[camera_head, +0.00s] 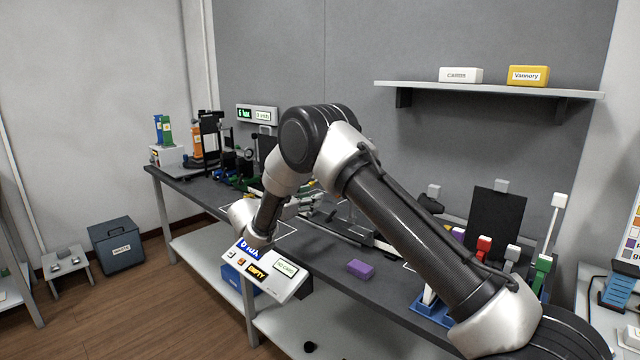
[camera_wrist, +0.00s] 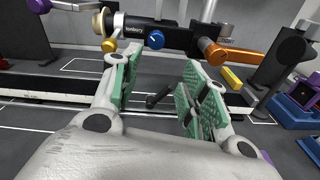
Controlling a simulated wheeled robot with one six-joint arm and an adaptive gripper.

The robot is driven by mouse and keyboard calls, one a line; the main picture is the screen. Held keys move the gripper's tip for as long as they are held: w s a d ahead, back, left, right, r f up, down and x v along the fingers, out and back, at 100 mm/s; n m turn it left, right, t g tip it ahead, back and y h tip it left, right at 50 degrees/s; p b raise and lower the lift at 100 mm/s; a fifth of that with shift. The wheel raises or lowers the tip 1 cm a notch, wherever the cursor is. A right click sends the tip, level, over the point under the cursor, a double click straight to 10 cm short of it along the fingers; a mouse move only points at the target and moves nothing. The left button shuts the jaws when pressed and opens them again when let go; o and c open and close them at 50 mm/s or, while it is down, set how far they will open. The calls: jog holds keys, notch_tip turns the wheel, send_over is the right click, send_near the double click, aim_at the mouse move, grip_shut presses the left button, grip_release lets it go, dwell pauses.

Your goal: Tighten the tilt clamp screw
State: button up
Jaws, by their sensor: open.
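In the wrist view my gripper (camera_wrist: 160,88) is open, with two green-padded fingers spread apart. A short black rod with a knobbed end (camera_wrist: 158,97) shows in the gap between them; I cannot tell whether it touches a pad. Beyond the fingertips runs a black horizontal bar (camera_wrist: 185,40) bearing a blue knob (camera_wrist: 155,40), an orange handle (camera_wrist: 232,53) and a gold-coloured knob (camera_wrist: 114,58). Which of these is the tilt clamp screw I cannot tell. In the head view my arm hides most of this fixture and my gripper is not clearly visible.
The dark bench (camera_head: 325,255) carries a purple block (camera_head: 361,268) and a blue rack (camera_head: 432,308) at the right. A display panel (camera_head: 268,270) is at the bench's front. A wall shelf (camera_head: 490,90) holds white (camera_head: 461,75) and yellow (camera_head: 528,76) boxes.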

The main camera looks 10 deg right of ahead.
jog(key=w+d+r+n, duration=0.1)
jog(key=w+d, duration=0.4)
jog(key=shift+d+r+t+h, duration=0.3)
jog(key=shift+d+r+t, duration=0.05)
jog(key=shift+t, duration=0.05)
grip_shut()
